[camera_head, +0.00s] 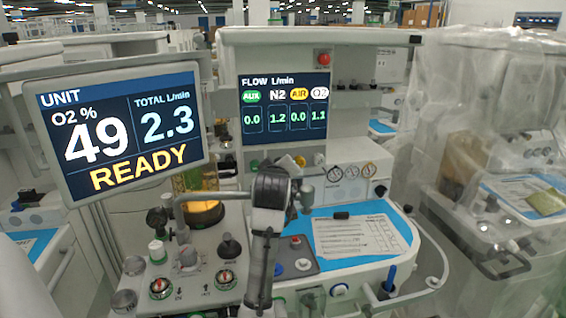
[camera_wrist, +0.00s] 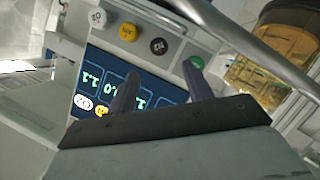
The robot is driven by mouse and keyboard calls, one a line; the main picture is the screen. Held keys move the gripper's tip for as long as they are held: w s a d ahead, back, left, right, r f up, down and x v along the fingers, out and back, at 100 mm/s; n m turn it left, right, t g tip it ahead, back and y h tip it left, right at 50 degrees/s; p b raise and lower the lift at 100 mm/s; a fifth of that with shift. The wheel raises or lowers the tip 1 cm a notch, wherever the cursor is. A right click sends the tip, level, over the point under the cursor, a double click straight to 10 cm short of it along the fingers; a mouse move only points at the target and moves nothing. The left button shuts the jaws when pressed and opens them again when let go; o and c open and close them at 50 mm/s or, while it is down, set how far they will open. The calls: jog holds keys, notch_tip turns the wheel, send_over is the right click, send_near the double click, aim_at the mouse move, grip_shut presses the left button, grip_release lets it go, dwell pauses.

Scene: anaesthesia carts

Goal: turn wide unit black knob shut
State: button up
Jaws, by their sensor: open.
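The wide unit is the cart with the flow screen (camera_head: 285,105), which reads AUX 0.0, N2 1.2, AIR 0.0 and O2 1.1. In the wrist view, its black knob (camera_wrist: 158,46) sits in a row between a yellow knob (camera_wrist: 128,32) and a green knob (camera_wrist: 197,63). The picture there is turned over. My gripper (camera_wrist: 165,72) is open and empty, its two fingers apart, with the black knob just beyond the gap between the tips. I see no contact. In the head view my gripper (camera_head: 272,187) stands before the knob row and hides the black knob.
A white knob (camera_wrist: 97,17) ends the row. A metal rail (camera_wrist: 240,45) crosses close to the knobs in the wrist view. A unit screen (camera_head: 122,130) reading READY stands at left. A blue worktop (camera_head: 300,226) holds a paper sheet. A plastic-covered cart (camera_head: 480,130) stands right.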

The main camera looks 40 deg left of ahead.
jog(key=p+x, duration=0.2)
jog(key=x, duration=0.7)
jog(key=shift+w+a, duration=0.2)
jog(key=shift+w, duration=0.1)
jog(key=c, duration=1)
